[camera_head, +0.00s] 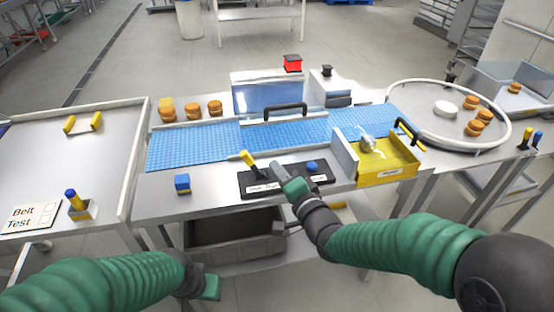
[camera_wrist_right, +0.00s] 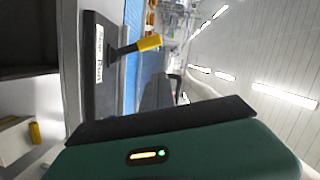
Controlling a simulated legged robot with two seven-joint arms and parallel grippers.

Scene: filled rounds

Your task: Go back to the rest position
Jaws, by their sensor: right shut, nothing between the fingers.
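My right gripper (camera_head: 294,187) is at the front edge of the black control panel (camera_head: 258,186), over or beside it between the yellow-handled lever (camera_head: 247,158) and the blue button (camera_head: 312,166). It is shut and holds nothing. In the right wrist view the yellow lever handle (camera_wrist_right: 149,42) and the labelled panel (camera_wrist_right: 98,60) show close by, apart from the gripper. My left gripper (camera_head: 210,287) is low at the front, below the table edge; its fingers are too hidden to judge.
A blue belt (camera_head: 200,145) runs across the table behind the panel. A yellow tray (camera_head: 388,170) stands right of the panel and a blue block (camera_head: 182,183) left of it. A grey bin (camera_head: 235,240) sits beneath. A round turntable (camera_head: 420,98) holds several filled rounds.

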